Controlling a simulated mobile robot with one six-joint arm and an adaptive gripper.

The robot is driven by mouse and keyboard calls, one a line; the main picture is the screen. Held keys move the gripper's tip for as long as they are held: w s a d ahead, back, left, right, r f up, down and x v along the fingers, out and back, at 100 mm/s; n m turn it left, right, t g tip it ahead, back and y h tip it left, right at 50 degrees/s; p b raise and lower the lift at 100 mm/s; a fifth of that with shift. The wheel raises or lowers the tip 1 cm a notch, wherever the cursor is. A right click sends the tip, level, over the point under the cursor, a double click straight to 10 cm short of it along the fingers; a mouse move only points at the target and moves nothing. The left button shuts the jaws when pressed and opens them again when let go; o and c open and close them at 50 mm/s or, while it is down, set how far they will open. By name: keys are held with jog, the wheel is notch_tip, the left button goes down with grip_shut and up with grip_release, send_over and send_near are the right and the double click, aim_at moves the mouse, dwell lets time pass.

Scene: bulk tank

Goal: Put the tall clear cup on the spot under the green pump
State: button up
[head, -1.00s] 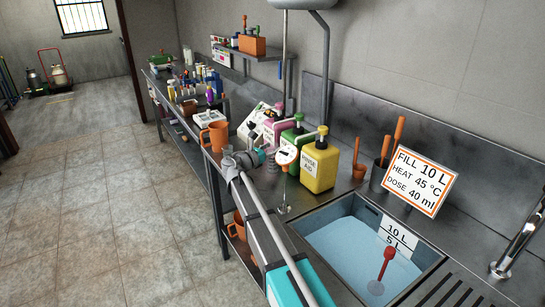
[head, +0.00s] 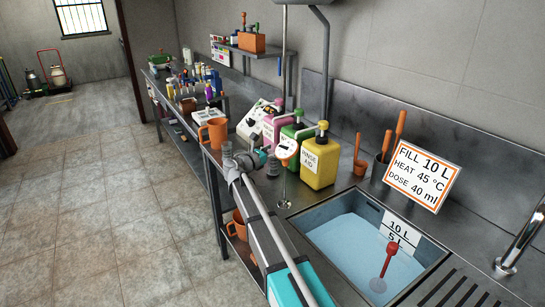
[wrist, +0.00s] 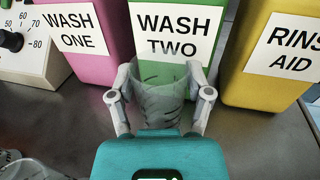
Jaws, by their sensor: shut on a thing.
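My gripper (wrist: 162,96) is shut on a tall clear cup (wrist: 160,108) in the wrist view, one finger on each side. The cup is in front of the green container (wrist: 178,14) labelled WASH TWO, and its base is hidden by my gripper's body, so I cannot tell whether it touches the counter. In the head view, the green pump (head: 299,114) tops the green container, between the pink and yellow ones. The spot under the green pump cannot be made out.
The pink container (wrist: 88,40) and yellow container (wrist: 272,60) flank the green one closely. Another clear vessel (wrist: 28,170) is at the lower left of the wrist view. An orange jug (head: 217,132) is left of my gripper.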

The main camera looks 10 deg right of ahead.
jog(key=shift+f, duration=0.45)
jog(key=o, duration=1)
jog(key=shift+r, duration=0.25)
jog(key=v, duration=1.2)
